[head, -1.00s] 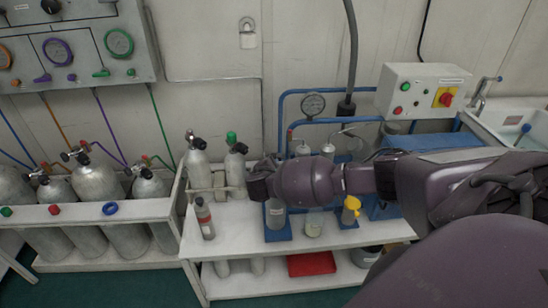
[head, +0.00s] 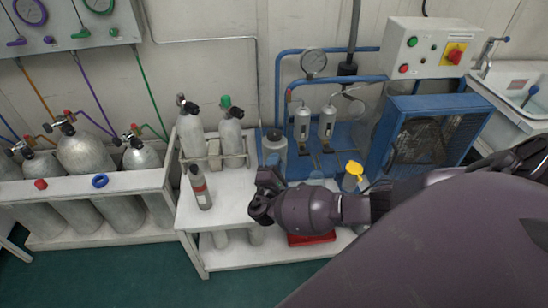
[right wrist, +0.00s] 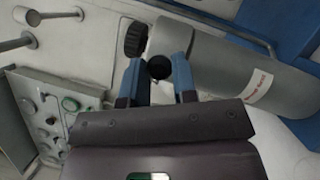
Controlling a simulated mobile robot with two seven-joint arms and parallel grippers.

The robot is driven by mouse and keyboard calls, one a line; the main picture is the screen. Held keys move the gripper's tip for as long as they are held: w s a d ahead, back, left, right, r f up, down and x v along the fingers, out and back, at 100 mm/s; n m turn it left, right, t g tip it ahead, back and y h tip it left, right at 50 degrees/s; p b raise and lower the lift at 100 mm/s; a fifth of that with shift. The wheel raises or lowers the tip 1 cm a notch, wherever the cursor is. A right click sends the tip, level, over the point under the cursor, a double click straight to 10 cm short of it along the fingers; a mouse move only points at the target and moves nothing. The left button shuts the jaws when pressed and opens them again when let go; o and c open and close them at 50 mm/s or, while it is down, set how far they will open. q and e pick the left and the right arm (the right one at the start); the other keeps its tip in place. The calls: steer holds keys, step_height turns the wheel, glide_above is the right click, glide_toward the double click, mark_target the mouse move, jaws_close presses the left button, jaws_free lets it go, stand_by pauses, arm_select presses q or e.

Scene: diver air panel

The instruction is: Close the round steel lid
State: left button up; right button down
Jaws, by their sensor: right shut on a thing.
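A grey steel canister (head: 273,152) stands on the bench, and its lower part is hidden behind my right gripper. In the right wrist view the canister (right wrist: 245,75) lies sideways across the picture, with a pale label on its body. Its round steel lid (right wrist: 172,38) seems to be the end piece at the left, beside a ridged black knob (right wrist: 134,38). My right gripper (head: 262,204) is in front of the canister; its blue fingers (right wrist: 159,78) are shut on a small black round grip (right wrist: 159,66) near the lid. Whether the lid is fully seated cannot be told. My left gripper is out of view.
Grey bottles (head: 190,130) and a small red-banded bottle (head: 199,187) stand left on the white bench (head: 222,208). A yellow-topped container (head: 352,174) stands to the right, with a blue-framed machine (head: 430,130) behind. A cylinder rack (head: 130,182) is at the left.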

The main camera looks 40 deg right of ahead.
steer(key=shift+s+f, duration=0.1)
steer(key=shift+f, duration=0.45)
steer(key=shift+s+f, duration=0.1)
steer(key=shift+f, duration=0.05)
steer(key=c, duration=0.9)
jaws_free()
steer(key=shift+f, duration=0.1)
steer(key=shift+r, duration=0.2)
steer(key=v, duration=1)
steer(key=shift+s+a, duration=0.15)
steer(key=shift+a, duration=0.25)
